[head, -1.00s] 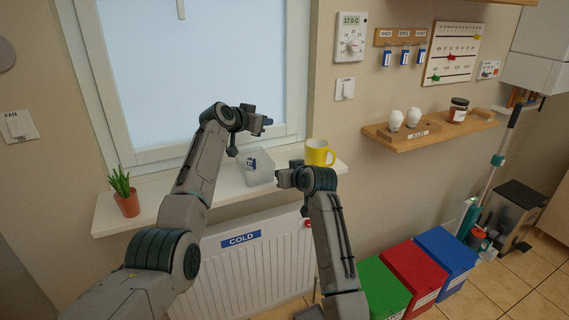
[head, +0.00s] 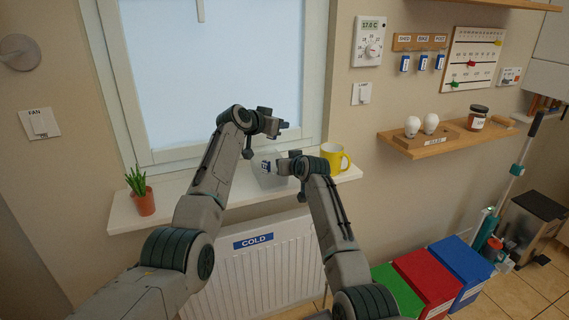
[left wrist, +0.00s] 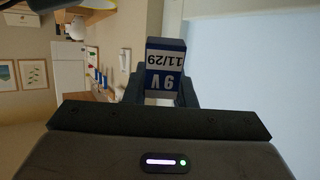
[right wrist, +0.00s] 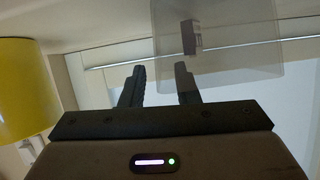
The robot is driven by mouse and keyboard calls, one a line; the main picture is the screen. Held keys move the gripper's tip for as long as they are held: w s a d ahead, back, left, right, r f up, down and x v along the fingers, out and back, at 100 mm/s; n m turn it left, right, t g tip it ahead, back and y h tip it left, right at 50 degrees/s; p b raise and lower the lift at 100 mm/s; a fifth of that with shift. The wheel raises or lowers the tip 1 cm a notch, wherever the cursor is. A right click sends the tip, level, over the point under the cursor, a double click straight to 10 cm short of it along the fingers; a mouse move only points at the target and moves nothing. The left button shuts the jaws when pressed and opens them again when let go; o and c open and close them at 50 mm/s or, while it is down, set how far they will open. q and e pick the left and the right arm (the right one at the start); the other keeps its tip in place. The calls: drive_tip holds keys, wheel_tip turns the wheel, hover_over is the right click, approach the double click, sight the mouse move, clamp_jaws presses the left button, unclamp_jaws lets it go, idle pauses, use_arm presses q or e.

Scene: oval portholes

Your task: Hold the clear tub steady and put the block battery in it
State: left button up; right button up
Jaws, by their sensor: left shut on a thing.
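The clear tub (head: 264,179) stands on the windowsill, see-through, with a small blue-and-white label. It also shows in the right wrist view (right wrist: 235,35). My left gripper (head: 276,125) is above the tub, in front of the window. In the left wrist view it is shut on the block battery (left wrist: 165,72), a blue-and-white block marked 9V and 11/29. My right gripper (head: 283,166) is at the tub's right side. In the right wrist view its fingers (right wrist: 158,82) are apart, with one overlapping the tub's edge; I cannot tell whether it touches.
A yellow mug (head: 334,157) stands on the sill just right of my right gripper. A potted plant (head: 141,190) is at the sill's left end. The sill (head: 180,198) between plant and tub is clear. A radiator (head: 265,265) is below.

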drive_tip(key=shift+x, duration=0.95)
clamp_jaws()
